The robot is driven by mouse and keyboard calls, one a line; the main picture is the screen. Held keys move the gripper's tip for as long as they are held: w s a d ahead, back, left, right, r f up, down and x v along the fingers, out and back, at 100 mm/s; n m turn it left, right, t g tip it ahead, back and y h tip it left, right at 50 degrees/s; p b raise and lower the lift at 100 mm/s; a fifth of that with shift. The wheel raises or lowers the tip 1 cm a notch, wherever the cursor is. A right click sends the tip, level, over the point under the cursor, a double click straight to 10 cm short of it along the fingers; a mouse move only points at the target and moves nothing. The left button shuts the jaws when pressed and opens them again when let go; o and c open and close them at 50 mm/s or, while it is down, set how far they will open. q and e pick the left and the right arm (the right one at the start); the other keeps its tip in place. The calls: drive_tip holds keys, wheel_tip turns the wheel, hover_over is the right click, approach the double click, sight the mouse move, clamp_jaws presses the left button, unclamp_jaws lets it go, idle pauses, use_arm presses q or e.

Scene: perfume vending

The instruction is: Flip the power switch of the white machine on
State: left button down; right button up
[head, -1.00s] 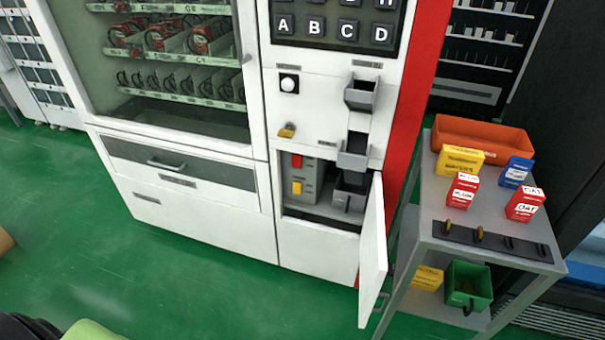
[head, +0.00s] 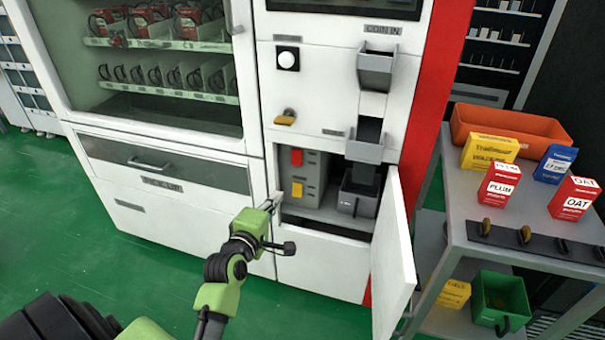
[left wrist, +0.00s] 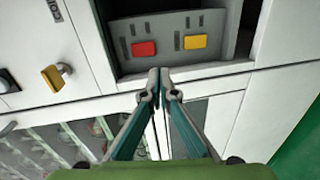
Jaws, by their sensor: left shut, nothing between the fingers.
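The white machine (head: 330,110) stands ahead with its lower compartment open. Inside is a grey panel (head: 313,172) with a red switch (head: 296,157) above a yellow switch (head: 297,189). Both also show in the left wrist view, the red switch (left wrist: 144,49) left of the yellow switch (left wrist: 195,42). I cannot read which one is the power switch. My left gripper (head: 275,203) is shut and empty at the compartment's left edge, just in front of the panel. In the left wrist view its fingertips (left wrist: 160,78) point between the two switches, apparently short of both.
The compartment's white door (head: 394,255) hangs open to the right. A grey bin (head: 357,197) sits beside the panel. A brass key (head: 286,118) sticks out above the compartment. A grey cart (head: 455,215) with boxes and an orange tray (head: 512,124) stands at the right.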

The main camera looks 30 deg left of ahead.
use_arm(q)
drive_tip(key=shift+a+r, duration=0.15)
drive_tip(key=shift+r, duration=0.65)
use_arm(e)
drive_tip(key=shift+w+r, duration=0.1)
use_arm(q)
drive_tip(key=shift+w, duration=0.1)
drive_tip(key=b, duration=0.3)
approach(296, 164)
drive_tip(key=x, duration=0.5)
drive_tip(key=shift+w+a+f, duration=0.1)
drive_tip(key=shift+w+f, duration=0.05)
drive_tip(key=shift+x, duration=0.8)
use_arm(e)
drive_tip(key=w+r, duration=0.3)
drive_tip(key=r, duration=0.5)
drive_tip(key=shift+w+a+r+t, duration=0.15)
drive_tip(key=shift+a+r+t, duration=0.05)
drive_tip(key=shift+r+t, duration=0.15)
